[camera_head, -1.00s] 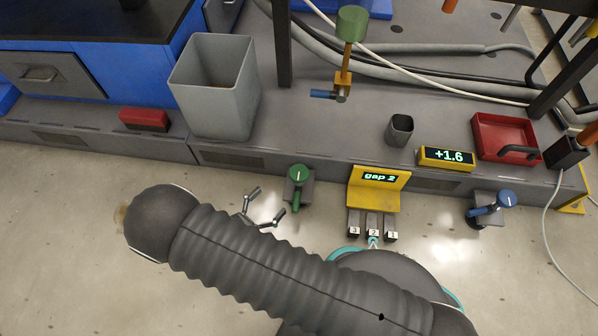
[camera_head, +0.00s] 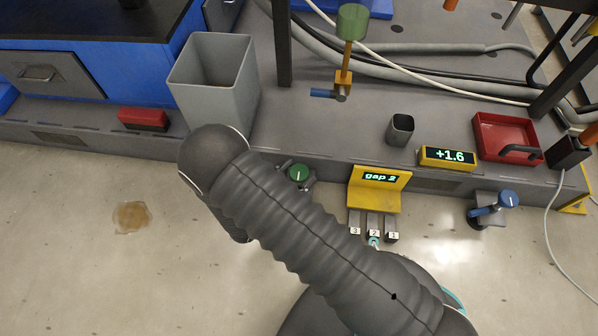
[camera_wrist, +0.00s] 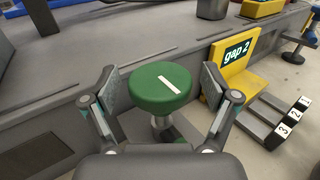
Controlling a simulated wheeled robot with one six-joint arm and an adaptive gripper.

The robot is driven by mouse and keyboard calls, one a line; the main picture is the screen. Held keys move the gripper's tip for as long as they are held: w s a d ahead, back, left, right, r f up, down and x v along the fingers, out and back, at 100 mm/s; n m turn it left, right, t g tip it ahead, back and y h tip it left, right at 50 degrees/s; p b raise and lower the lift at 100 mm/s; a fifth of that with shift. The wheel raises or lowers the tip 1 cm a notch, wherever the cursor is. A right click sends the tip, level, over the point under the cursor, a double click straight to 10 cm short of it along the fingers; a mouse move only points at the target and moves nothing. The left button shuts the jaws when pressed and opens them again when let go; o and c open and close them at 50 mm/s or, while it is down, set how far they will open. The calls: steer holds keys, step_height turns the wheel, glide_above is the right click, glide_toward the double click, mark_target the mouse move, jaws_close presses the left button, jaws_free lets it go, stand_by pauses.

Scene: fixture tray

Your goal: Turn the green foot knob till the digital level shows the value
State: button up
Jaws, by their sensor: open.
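The green foot knob (camera_head: 298,173) is a round knob with a white line on top, low at the front of the grey platform. In the wrist view the green knob (camera_wrist: 160,88) lies between the two spread fingers of my gripper (camera_wrist: 160,98), with room showing on both sides. My gripper is open; in the head view my arm hides most of it. The digital level (camera_head: 447,158) is a yellow box that reads +1.6. A yellow sign (camera_head: 378,190) reads "gap 2" and also shows in the wrist view (camera_wrist: 235,65).
Blocks numbered 1, 2 and 3 (camera_head: 374,226) stand below the sign. A blue knob (camera_head: 507,198) is at the right. A grey bin (camera_head: 212,85), a dark cup (camera_head: 400,129) and a red tray (camera_head: 507,138) stand on the platform. A stain (camera_head: 132,217) marks the floor.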

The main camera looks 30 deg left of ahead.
steer(key=c, duration=1.2)
steer(key=shift+o, duration=0.2)
steer(key=shift+m+h, duration=0.3)
steer(key=m+g+h, duration=0.2)
steer(key=m+h, duration=0.1)
steer(key=h, duration=0.1)
steer(key=m+g+h, duration=0.3)
steer(key=h, duration=0.1)
steer(key=m+g+h, duration=0.2)
steer(key=m+g, duration=0.1)
steer(key=g, duration=0.1)
steer(key=m+g+h, duration=0.2)
steer(key=g, duration=0.2)
steer(key=shift+m, duration=0.4)
steer(key=shift+g+h, duration=0.3)
